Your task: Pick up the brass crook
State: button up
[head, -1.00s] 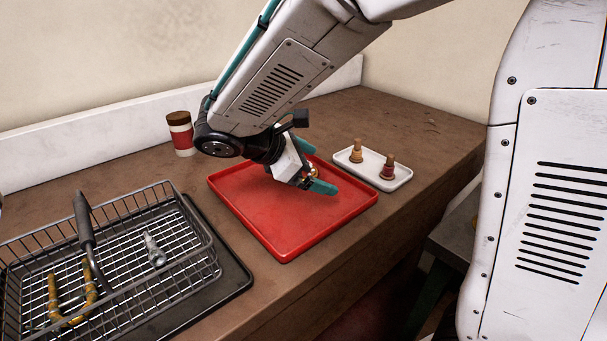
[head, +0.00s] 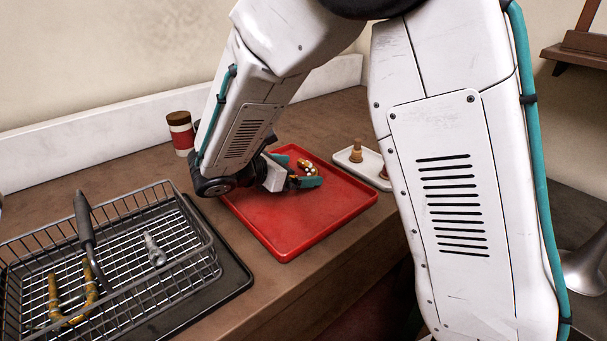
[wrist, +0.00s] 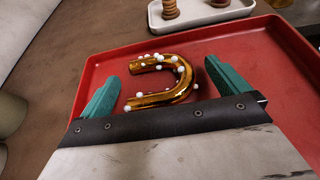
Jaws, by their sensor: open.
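The brass crook (wrist: 180,82) is a shiny U-shaped tube with white droplets or beads on it. It lies on the red tray (wrist: 285,120), between the teal fingers of my gripper (wrist: 168,90) in the wrist view. The fingers are open, one on each side, with a gap to the crook on the left and a narrow one on the right. In the head view, my gripper (head: 297,171) is low over the tray's far part. The crook (head: 308,168) shows there beside the fingers, partly hidden by them.
A wire basket (head: 205,275) at left holds a U-shaped brass piece (head: 54,300) and a grey metal piece (head: 154,250). A red-and-white jar (head: 181,134) stands near the wall.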

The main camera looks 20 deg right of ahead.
jog(key=shift+x, duration=0.95)
jog(key=shift+a, duration=0.1)
jog(key=c, duration=1)
jog(key=shift+c, duration=0.2)
